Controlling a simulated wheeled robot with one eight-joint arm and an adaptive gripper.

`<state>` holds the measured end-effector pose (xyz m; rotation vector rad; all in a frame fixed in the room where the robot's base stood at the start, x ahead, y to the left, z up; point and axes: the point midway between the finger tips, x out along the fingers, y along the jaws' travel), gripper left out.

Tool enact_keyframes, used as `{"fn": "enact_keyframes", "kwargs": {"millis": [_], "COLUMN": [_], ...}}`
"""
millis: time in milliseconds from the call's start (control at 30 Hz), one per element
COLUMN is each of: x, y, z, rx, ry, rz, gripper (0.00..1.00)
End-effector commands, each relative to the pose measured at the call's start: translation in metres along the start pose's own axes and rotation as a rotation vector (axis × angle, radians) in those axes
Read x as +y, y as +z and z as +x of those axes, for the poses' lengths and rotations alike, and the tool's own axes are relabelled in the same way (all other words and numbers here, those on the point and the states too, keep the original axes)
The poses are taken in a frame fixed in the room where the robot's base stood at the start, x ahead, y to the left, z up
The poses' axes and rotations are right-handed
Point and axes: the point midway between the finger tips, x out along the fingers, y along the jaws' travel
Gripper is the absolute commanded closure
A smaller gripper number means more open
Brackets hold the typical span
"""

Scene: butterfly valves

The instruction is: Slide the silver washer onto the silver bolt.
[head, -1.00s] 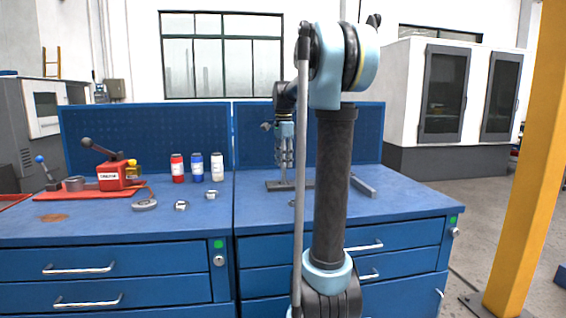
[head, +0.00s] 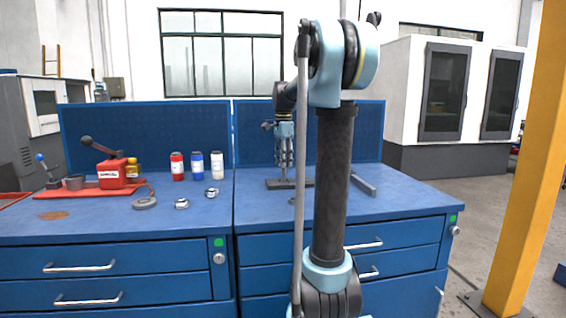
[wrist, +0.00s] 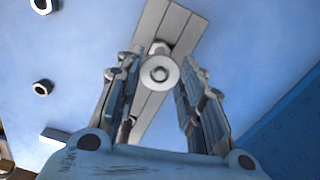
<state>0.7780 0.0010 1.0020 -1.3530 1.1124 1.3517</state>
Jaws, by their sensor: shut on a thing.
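The silver washer (wrist: 159,73) is a round disc with a dark hole, seen face-on in the wrist view. My gripper (wrist: 161,66) points down with a finger on each side of the washer and is shut on it. A silver piece that looks like the bolt (wrist: 160,47) shows just behind the washer, over a grey slotted plate (wrist: 150,102). I cannot tell whether the washer is around the bolt or only above it. In the head view my gripper (head: 285,160) is above the plate (head: 275,184); washer and bolt are too small to make out there.
Two nuts (head: 182,204) (head: 211,192) lie on the blue bench (head: 110,222), left of the plate. Red, blue and white bottles (head: 197,165) stand behind them. A red device (head: 112,173) is at far left. A grey bar (head: 363,185) lies to the right.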

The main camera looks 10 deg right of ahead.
Motion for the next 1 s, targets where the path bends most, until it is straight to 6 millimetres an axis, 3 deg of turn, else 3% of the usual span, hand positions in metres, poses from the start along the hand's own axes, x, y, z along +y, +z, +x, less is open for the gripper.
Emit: {"fn": "enact_keyframes", "kwargs": {"millis": [33,67,133,567,767,1000], "x": [0.0,0.0,0.0,0.0,0.0,-0.001], "y": [0.0,0.0,0.0,0.0,0.0,0.0], "z": [0.0,0.0,0.0,-0.004,-0.029,-0.074], "rx": [0.0,0.0,0.0,0.0,0.0,0.0], "ry": [0.0,0.0,0.0,0.0,0.0,0.001], "rz": [0.0,0.0,0.0,0.0,0.0,0.0], "gripper": [0.89,0.58,0.42,0.41,0.41,0.41]}}
